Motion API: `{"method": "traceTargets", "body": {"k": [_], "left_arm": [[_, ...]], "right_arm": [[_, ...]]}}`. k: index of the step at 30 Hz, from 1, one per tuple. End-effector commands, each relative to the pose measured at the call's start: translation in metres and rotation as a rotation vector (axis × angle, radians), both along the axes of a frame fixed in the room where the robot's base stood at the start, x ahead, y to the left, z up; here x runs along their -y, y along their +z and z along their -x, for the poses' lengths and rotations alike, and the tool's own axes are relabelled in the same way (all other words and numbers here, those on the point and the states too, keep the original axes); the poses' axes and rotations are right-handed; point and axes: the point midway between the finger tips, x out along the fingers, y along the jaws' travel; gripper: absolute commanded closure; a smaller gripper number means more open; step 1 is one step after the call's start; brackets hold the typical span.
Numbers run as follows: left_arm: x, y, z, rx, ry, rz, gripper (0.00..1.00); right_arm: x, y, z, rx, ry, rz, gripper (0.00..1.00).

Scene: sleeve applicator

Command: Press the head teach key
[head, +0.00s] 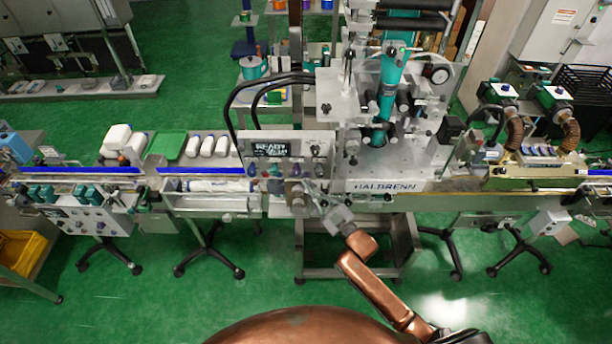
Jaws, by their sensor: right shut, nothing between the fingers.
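The sleeve applicator (385,175), marked HALBRENN, stands in the middle of the line. Its control panel (284,146) has a small display reading READY and a row of coloured keys and knobs below it. Which of these is the head teach key I cannot tell, as the labels are too small. My right gripper (297,194) is shut and empty. It is at the lower part of the panel and hides some of it; whether it touches a key I cannot tell. My left gripper is not in view.
A conveyor with a blue rail (200,171) runs left of the machine, with white bottles (207,146) and a green tray (166,145) behind it. A black cable loop (232,105) arches beside the panel. A yellow bin (22,252) is at far left. Green floor is open in front.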

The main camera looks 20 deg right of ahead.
Motion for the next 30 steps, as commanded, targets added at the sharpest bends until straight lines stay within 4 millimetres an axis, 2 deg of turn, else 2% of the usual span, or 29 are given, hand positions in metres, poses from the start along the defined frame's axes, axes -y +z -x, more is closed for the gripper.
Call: {"method": "traceTargets", "body": {"k": [8, 21, 30], "left_arm": [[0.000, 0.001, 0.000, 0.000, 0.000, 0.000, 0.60], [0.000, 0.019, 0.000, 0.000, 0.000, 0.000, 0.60], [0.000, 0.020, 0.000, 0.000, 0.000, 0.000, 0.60]], "right_arm": [[-0.001, 0.000, 0.003, -0.001, 0.000, -0.001, 1.00], [-0.011, 0.000, 0.041, -0.002, -0.001, -0.002, 1.00], [-0.014, 0.000, 0.048, 0.000, 0.000, 0.000, 1.00]]}}
